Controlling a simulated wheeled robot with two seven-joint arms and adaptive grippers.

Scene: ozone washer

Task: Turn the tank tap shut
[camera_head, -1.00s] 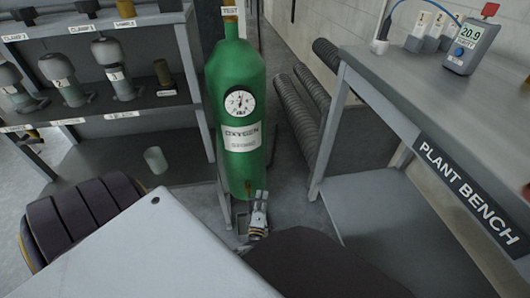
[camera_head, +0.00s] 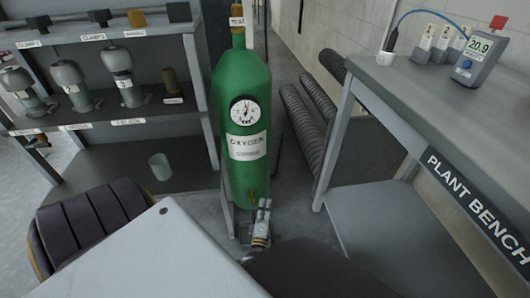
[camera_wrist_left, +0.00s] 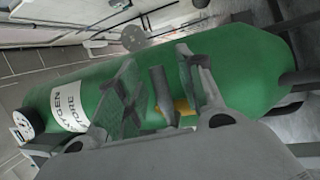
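The green oxygen tank (camera_head: 240,90) stands upright at the middle of the head view, with a round gauge and a white label. The brass tap (camera_head: 251,197) is low on its front. My left gripper (camera_head: 264,205) is close beside the tap. In the left wrist view the tank (camera_wrist_left: 250,75) lies across the picture. There, my left gripper (camera_wrist_left: 163,88) has its fingers apart, with the tap's dark lever (camera_wrist_left: 163,97) and brass body (camera_wrist_left: 182,107) between them. I cannot tell whether a finger touches the lever. My right gripper is not in view.
A plant bench (camera_head: 430,110) with a meter (camera_head: 474,52) is at right. Ribbed hoses (camera_head: 305,120) lie behind the tank. A dark padded chair (camera_head: 90,225) is at lower left.

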